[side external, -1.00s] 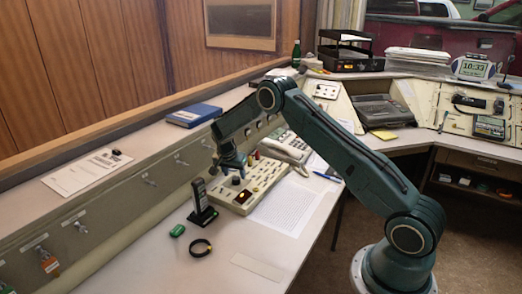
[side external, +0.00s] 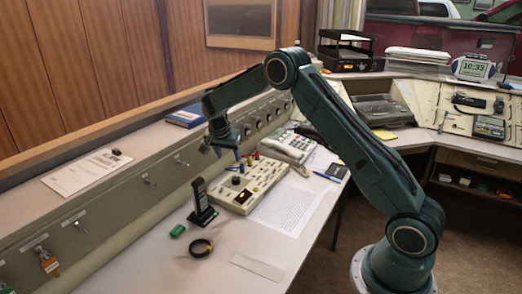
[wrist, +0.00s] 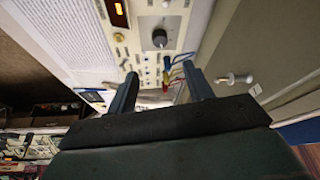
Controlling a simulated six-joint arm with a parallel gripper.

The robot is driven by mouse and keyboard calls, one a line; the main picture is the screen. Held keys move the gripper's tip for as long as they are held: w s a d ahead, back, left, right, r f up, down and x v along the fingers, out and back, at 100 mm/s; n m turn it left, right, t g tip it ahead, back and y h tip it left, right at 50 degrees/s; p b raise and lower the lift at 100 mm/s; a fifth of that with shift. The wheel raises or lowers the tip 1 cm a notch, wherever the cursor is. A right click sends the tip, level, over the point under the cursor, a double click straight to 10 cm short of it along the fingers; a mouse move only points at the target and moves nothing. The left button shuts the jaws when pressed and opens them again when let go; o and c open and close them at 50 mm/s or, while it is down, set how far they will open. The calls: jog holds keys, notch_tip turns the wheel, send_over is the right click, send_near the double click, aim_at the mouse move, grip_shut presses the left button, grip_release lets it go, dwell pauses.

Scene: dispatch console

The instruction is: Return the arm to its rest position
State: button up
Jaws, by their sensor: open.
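My gripper (side external: 222,150) is in the air above the back edge of the beige control panel (side external: 243,205), next to the sloped switch ledge. It points down and is apart from the panel. In the wrist view its two fingers (wrist: 160,76) are spread with nothing between them. Beyond them are the panel's black knob (wrist: 160,38), its lit orange display (wrist: 119,12) and blue, red and yellow parts. My arm is bent, with the elbow high.
A handset in its stand (side external: 202,202), a green item (side external: 177,231) and a black ring (side external: 200,248) are on the desk left of the panel. A telephone (side external: 287,146) is behind it. A blue binder (side external: 185,117) lies on the ledge.

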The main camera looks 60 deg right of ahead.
jog(key=s+a+r+n+t+y, duration=0.1)
jog(key=s+a+r+n, duration=0.2)
jog(key=s+a+r, duration=0.5)
jog(key=s+a+r+n+t+y, duration=0.1)
jog(key=s+a+r+n+t, duration=0.2)
jog(key=s+r, duration=0.6)
jog(key=s+a+r+n+y, duration=0.1)
jog(key=s+a+n, duration=0.3)
jog(key=s, duration=0.6)
jog(key=s+a+r+n+y, duration=0.1)
jog(key=s+a+n, duration=0.3)
jog(key=s, duration=0.7)
jog(key=shift+s+a+r+n+t, duration=0.15)
jog(key=shift+s+r+n+t, duration=0.15)
jog(key=shift+n, duration=0.3)
